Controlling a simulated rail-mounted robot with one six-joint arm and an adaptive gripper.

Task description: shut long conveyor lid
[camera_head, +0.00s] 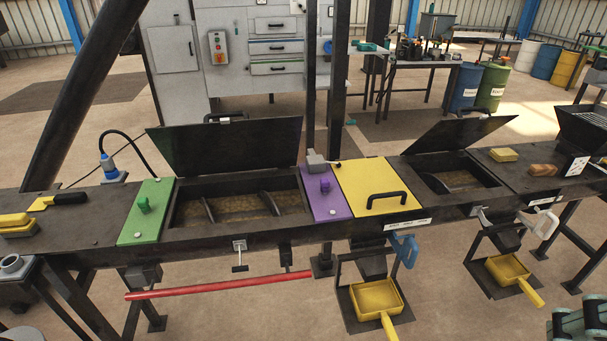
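The long conveyor lid (225,147) is a wide dark metal plate on the left half of the bench. It stands open, tilted up along the back edge of the long conveyor opening (178,222). A handle (226,115) shows behind its top edge. Inside the opening are dark screw flights and brown material. A second, shorter dark lid (458,134) also stands open at the right, over a smaller opening (470,193). My gripper's fingers do not show; only a grey-green part, which I cannot identify for sure, shows at the bottom right corner.
A green panel (145,228) and a purple panel (324,207) flank the long opening. A yellow lid with black handle (370,176) is shut beside the purple one. A dark post (311,90) rises behind.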

